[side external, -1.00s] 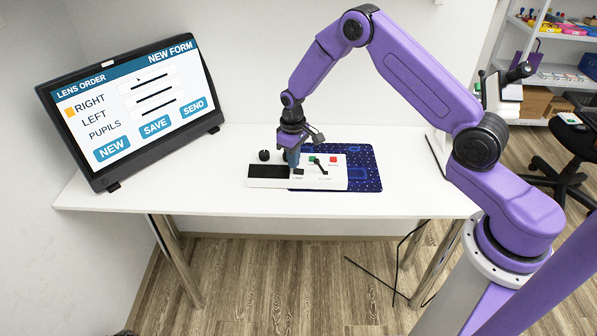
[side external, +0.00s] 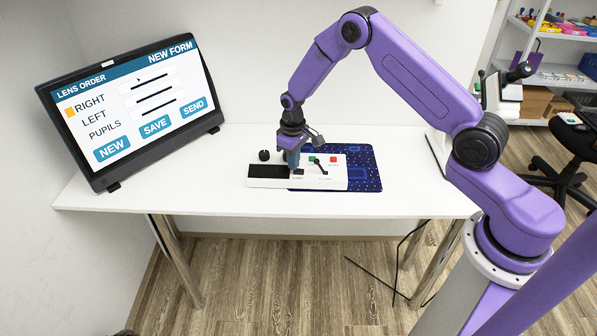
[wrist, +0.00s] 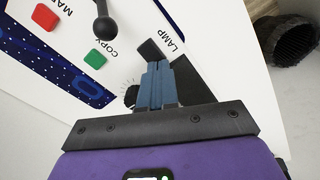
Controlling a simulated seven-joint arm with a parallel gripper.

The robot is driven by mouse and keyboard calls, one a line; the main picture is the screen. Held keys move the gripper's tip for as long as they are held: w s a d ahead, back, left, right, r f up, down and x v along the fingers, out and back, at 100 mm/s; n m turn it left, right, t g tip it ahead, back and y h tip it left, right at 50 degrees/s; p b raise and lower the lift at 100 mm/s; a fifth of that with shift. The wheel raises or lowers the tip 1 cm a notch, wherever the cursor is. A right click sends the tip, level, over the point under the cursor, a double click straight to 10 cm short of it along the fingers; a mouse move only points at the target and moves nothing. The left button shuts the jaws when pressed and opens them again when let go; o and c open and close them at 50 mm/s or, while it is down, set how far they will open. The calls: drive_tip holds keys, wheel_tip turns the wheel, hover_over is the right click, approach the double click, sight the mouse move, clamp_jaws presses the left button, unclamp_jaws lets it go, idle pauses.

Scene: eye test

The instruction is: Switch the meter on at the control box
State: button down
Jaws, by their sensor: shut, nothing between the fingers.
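The white control box (side external: 330,184) lies on the desk, partly on a blue patterned mat (side external: 367,172). In the wrist view the box (wrist: 72,42) carries a red button (wrist: 44,17), a green button (wrist: 97,57) by the word COPY, and a black lever (wrist: 101,24). A dark switch (wrist: 151,50) sits by the word LAMP. A dark round part (wrist: 130,95) with tick marks is half hidden by my fingers. No METER label is readable. My gripper (side external: 293,166) is shut and empty, its blue fingertips (wrist: 158,66) over the LAMP switch; contact cannot be told.
A monitor (side external: 130,105) with a lens order form stands at the desk's left. A small black round object (side external: 264,155) is just behind the box's left end. The white desk (side external: 215,185) is clear between monitor and box.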

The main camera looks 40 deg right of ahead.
wheel_tip(320, 180, up, 7)
drive_tip(key=shift+f, duration=0.2)
idle(0.6)
drive_tip(key=s+a+r+n, duration=0.2)
drive_tip(key=s+a+r, duration=0.35)
drive_tip(key=s, duration=0.25)
drive_tip(key=s+a+r+n, duration=0.2)
drive_tip(key=s+a+r, duration=0.2)
drive_tip(key=s+r, duration=0.35)
drive_tip(key=s+d+r+n, duration=0.2)
drive_tip(key=s, duration=1)
drive_tip(key=s+d+r+n, duration=0.1)
drive_tip(key=s+d+n, duration=0.2)
drive_tip(key=s, duration=0.8)
drive_tip(key=shift+s+d+r+n, duration=0.15)
drive_tip(key=shift+s+r+n, duration=0.15)
drive_tip(key=shift+s+r, duration=0.05)
